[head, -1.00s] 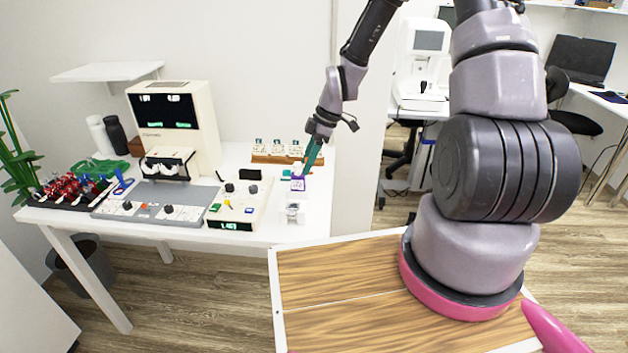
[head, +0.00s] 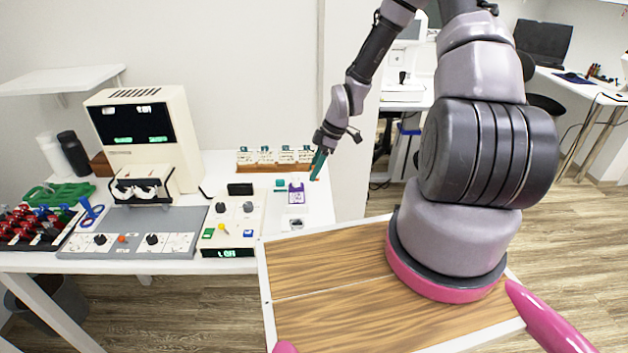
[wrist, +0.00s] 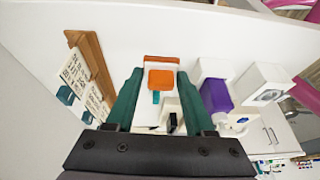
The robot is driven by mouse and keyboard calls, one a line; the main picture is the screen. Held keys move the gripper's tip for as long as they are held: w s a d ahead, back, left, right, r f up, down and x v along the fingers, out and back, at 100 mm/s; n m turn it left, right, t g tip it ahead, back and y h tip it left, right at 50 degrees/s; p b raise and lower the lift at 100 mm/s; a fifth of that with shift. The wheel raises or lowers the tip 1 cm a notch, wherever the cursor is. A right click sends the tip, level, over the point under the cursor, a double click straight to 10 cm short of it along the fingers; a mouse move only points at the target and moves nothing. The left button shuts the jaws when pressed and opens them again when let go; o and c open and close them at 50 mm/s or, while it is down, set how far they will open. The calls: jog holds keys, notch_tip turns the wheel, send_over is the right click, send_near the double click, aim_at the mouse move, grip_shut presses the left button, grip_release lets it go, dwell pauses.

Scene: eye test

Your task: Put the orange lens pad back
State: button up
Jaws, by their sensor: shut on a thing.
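My gripper (wrist: 160,80) has two teal fingers, seen close in the wrist view. They are shut on the orange lens pad (wrist: 160,76), a small rounded square between the fingertips. In the head view my gripper (head: 317,167) is above the right end of the white table, right of a purple-and-white item (head: 296,192). Only a speck of orange shows at the fingertips there. In the wrist view the purple item (wrist: 216,95) is just right of the right finger. An orange-brown edge (wrist: 162,60) shows just beyond the pad; I cannot tell what it belongs to.
A wooden rack (head: 262,168) with white cards stands at the back of the table, left of my gripper. A cream control box (head: 235,225) and a cream machine (head: 150,125) are further left. A small white holder (head: 297,223) sits at the front right.

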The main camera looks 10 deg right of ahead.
jog(key=shift+f, duration=2.05)
jog(key=shift+f, duration=0.1)
jog(key=o, duration=1.3)
